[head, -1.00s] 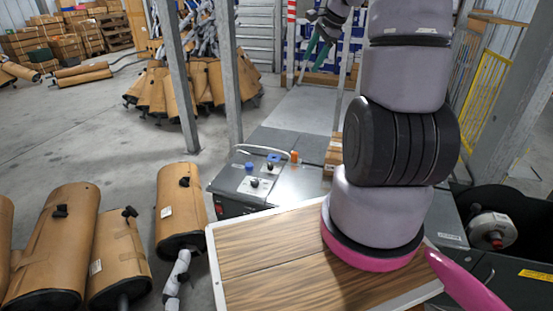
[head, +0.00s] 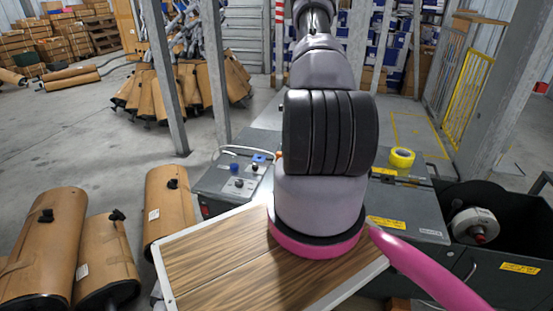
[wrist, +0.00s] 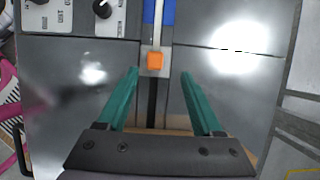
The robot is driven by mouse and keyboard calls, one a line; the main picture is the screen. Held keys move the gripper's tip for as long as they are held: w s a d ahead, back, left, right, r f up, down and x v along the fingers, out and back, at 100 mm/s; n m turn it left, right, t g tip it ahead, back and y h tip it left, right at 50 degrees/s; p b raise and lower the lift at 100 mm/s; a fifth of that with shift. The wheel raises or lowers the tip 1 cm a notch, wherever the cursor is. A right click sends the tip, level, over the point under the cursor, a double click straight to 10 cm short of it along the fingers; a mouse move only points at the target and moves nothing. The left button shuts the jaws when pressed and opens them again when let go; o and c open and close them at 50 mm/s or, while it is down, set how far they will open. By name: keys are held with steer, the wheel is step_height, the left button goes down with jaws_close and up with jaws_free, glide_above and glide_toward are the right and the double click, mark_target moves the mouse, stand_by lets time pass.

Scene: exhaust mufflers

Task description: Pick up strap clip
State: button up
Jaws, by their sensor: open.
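A small orange block (wrist: 155,61), which looks like the strap clip, sits on a light metal plate on a grey machine top (wrist: 225,85) in the wrist view. My gripper (wrist: 160,72) shows its two green fingers spread wide, empty, with the orange block ahead of and between the tips. I cannot tell the height gap between tips and block. In the head view my arm hides the gripper and most of that spot.
Knobs on a control panel (wrist: 75,15) lie at the upper left of the wrist view. In the head view a wood-topped surface (head: 215,262) is in front, a yellow tape roll (head: 402,157) stands right of my arm, and brown mufflers (head: 45,245) stand at left.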

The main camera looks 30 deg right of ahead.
mark_target(279, 153)
steer(key=x, duration=0.2)
steer(key=shift+w+a+f, duration=0.15)
steer(key=shift+f, duration=0.15)
steer(key=x, duration=0.5)
steer(key=shift+s+a+f, duration=0.1)
steer(key=shift+s+a, duration=0.1)
steer(key=shift+a, duration=0.05)
jaws_close()
